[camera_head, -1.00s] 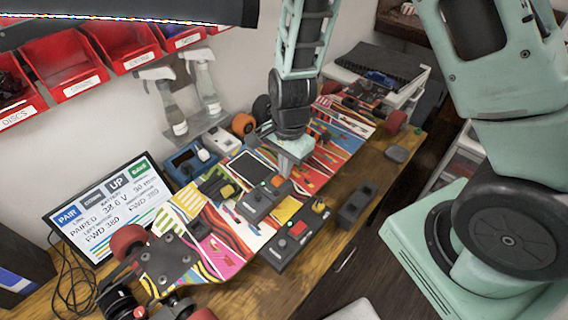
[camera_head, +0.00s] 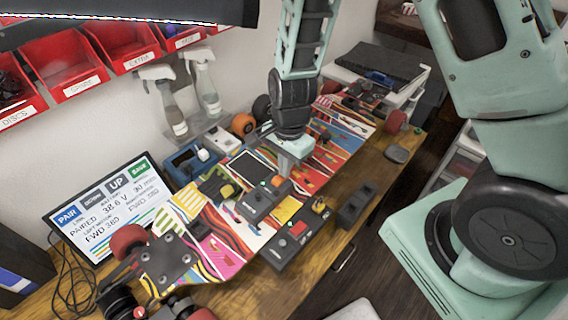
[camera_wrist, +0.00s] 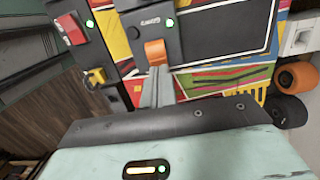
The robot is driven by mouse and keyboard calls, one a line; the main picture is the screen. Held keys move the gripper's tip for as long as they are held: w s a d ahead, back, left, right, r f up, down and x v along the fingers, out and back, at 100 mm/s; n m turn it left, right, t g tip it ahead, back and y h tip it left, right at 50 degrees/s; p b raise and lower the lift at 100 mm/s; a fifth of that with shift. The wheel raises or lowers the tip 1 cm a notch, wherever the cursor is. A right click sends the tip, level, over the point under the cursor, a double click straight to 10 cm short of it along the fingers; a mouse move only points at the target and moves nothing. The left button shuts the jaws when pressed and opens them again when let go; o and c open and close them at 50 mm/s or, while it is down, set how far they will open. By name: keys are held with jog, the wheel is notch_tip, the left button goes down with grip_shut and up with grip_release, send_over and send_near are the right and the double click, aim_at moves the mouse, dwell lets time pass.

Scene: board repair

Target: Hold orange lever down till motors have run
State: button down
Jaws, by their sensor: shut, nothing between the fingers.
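The orange lever (camera_wrist: 155,52) stands on a dark control box (camera_wrist: 190,35) with a green light, in the wrist view. My gripper (camera_wrist: 156,72) is shut and empty, its fingertips right at the lever's near end. They look to be touching it, but how far the lever is pressed is hard to tell. In the head view my gripper (camera_head: 284,172) points down at the control box on the colourful skateboard deck (camera_head: 228,262), and the lever shows as a small orange spot (camera_head: 277,181). The monitor (camera_head: 112,208) reads "PAIRED", with "FWD" and a number near 380 on both motor lines.
Beside the lever box lies a dark box with a red button (camera_head: 298,228) and a yellow switch (camera_head: 319,204). Spray bottles (camera_head: 207,92) and red bins (camera_head: 62,62) stand along the wall. A dark two-slot block (camera_head: 356,204) lies near the bench's front edge.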

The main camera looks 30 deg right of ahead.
jog(key=shift+s+a+f, duration=0.15)
jog(key=shift+s+a, duration=0.15)
jog(key=shift+s, duration=0.15)
jog(key=shift+a+r+p, duration=0.3)
jog(key=shift+a+p, duration=0.25)
jog(key=shift+w+r, duration=0.1)
jog(key=shift+r, duration=0.05)
jog(key=shift+d+r+p, duration=0.1)
jog(key=shift+r+p, duration=0.15)
jog(key=shift+p, duration=0.1)
notch_tip(320, 180, up, 13)
jog(key=d+p, duration=0.2)
jog(key=shift+w, duration=0.35)
jog(key=shift+a, duration=0.1)
